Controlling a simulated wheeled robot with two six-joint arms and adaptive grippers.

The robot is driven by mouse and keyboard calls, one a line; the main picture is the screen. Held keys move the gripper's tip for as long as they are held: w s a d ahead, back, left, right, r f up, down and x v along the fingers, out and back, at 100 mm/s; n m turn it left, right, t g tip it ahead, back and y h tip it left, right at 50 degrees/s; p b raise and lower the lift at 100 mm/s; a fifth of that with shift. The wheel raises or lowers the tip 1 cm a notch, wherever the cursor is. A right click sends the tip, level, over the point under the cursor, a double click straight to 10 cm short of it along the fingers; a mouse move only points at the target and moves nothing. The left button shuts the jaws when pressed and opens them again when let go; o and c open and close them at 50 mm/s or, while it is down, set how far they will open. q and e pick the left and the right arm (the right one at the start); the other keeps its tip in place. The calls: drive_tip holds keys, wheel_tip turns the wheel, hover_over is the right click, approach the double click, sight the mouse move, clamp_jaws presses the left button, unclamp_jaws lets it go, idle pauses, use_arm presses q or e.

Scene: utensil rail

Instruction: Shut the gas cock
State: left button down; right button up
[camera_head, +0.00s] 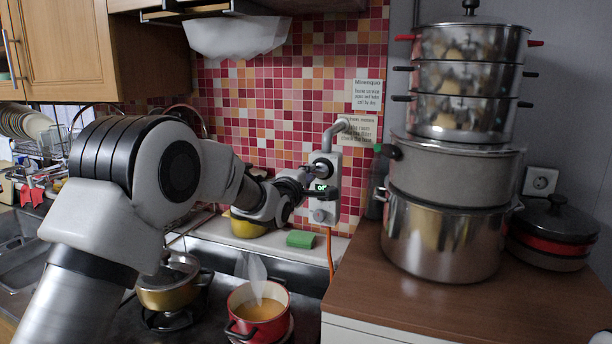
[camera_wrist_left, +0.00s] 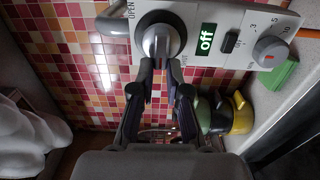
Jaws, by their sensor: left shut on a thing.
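The gas cock is a round silver knob (camera_wrist_left: 161,40) on a pale control box (camera_head: 328,196) fixed to the tiled wall. In the left wrist view, an OPEN label is left of the knob, and another label below it is partly hidden by a finger. A small green display (camera_wrist_left: 205,39) on the box reads "off". My left gripper (camera_wrist_left: 160,72) has its two fingers closed on the lower part of the knob. In the head view this gripper (camera_head: 306,177) is up against the box and hides part of the cock. My right gripper is out of view.
A steaming red pot (camera_head: 240,326) and a lidded gold pot (camera_head: 168,293) stand below my left arm. A green sponge (camera_head: 301,239) lies on the ledge under the box. Tall stacked steel pots (camera_head: 440,238) stand on the wooden counter (camera_head: 400,300) to the right.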

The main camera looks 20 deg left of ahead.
use_arm(q)
drive_tip(key=shift+r, duration=0.3)
drive_tip(key=c, duration=1.2)
unclamp_jaws()
drive_tip(key=shift+w+d, duration=0.1)
drive_tip(key=shift+d, duration=0.05)
drive_tip(key=shift+o, duration=0.2)
drive_tip(key=s, duration=1.1)
drive_tip(key=shift+s+f, duration=0.2)
drive_tip(key=shift+f, duration=0.1)
